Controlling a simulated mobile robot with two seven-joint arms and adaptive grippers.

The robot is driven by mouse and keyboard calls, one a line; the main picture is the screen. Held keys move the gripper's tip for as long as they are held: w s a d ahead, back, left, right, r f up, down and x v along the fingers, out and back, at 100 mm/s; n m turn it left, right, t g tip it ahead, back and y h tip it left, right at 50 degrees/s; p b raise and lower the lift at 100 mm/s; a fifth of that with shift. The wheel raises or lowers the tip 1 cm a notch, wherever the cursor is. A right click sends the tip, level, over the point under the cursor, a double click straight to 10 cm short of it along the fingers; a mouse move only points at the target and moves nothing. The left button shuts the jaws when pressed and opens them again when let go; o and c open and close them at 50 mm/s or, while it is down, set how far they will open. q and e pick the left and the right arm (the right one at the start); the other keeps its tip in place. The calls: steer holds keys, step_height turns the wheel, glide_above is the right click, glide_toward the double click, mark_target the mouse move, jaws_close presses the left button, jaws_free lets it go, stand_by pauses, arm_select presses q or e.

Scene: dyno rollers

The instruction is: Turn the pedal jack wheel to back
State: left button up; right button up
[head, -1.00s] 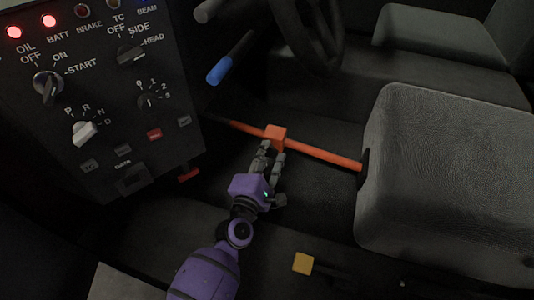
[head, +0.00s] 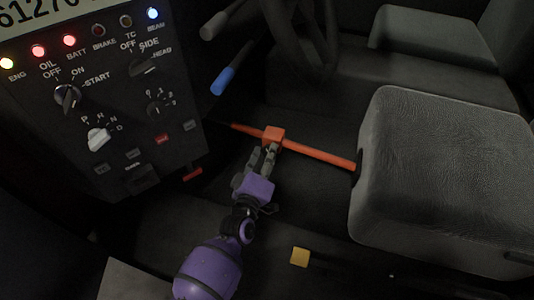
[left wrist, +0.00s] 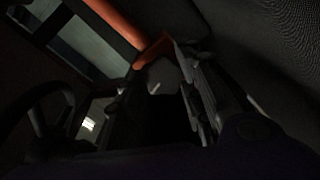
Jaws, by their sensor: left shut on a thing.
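The pedal jack is an orange rod (head: 320,153) running from the dark footwell to the front of the grey seat in the head view. An orange block (head: 273,133), apparently its wheel, sits partway along the rod. My left gripper (head: 267,154) reaches up from below, its grey fingers shut on the block's near side. In the left wrist view, the orange rod (left wrist: 115,22) crosses the top and part of the orange block (left wrist: 153,50) shows beside the fingers (left wrist: 192,85). That view is dark, and the contact itself is partly hidden. My right gripper is not in view.
The dashboard panel (head: 105,125) with knobs and lit lamps stands at the left. A blue-tipped lever (head: 222,81) is above the rod. The seat (head: 440,180) fills the right. A yellow block (head: 299,257) lies low in the centre. A steering wheel (head: 315,45) is behind.

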arm_select(q)
steer(key=shift+d+r+m+p, duration=0.1)
steer(key=shift+d+m+p, duration=0.05)
steer(key=shift+m, duration=0.45)
steer(key=shift+d+r+m+p, duration=0.1)
steer(key=shift+m+p, duration=0.05)
steer(key=shift+m, duration=0.45)
steer(key=o, duration=1.1)
steer(key=shift+d+f, duration=0.1)
steer(key=shift+f, duration=0.05)
steer(key=v, duration=1.2)
